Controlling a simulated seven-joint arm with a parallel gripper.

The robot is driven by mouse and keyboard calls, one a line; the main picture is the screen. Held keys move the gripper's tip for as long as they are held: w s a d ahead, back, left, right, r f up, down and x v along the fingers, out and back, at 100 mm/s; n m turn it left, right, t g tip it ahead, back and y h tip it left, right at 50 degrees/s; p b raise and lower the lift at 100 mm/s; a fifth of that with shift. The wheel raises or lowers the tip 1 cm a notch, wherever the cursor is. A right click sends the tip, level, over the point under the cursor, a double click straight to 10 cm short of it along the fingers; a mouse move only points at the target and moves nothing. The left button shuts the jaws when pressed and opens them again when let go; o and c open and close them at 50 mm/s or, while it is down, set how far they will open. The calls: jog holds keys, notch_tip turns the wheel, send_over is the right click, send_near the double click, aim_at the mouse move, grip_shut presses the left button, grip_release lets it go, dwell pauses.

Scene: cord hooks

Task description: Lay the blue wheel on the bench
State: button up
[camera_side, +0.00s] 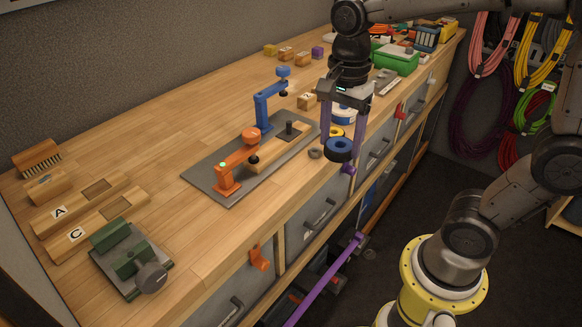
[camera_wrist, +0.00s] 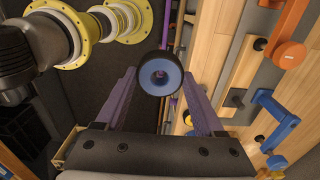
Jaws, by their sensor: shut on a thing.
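The wooden bench (camera_side: 135,190) runs diagonally across the side view. The wheel appears held up at the bench's front edge; its exact height is hard to tell.
A grey ring (camera_side: 315,153) and a yellow ring (camera_side: 336,132) lie close to the wheel. A grey plate (camera_side: 205,170) carries an orange clamp (camera_side: 228,176) and a blue clamp (camera_side: 263,105). A green vise (camera_side: 130,258) stands front left. Bare bench top lies left of the plate.

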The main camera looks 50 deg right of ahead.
jog(key=w+f, duration=0.3)
jog(key=w, duration=0.3)
send_over(291, 176)
jog(key=f, duration=0.2)
jog(key=s+f, duration=0.1)
jog(key=f, duration=0.1)
jog(key=shift+f, duration=0.4)
jog(key=shift+w+f, duration=0.25)
jog(key=shift+f, duration=0.05)
jog(key=shift+w+f, duration=0.15)
jog(key=shift+f, duration=0.75)
jog(key=shift+w+f, duration=0.1)
jog(key=shift+f, duration=0.75)
jog(key=shift+f, duration=0.1)
jog(key=o, duration=1.4)
jog(key=shift+f, duration=0.1)
notch_tip(291, 176, up, 12)
jog(key=shift+r, duration=0.25)
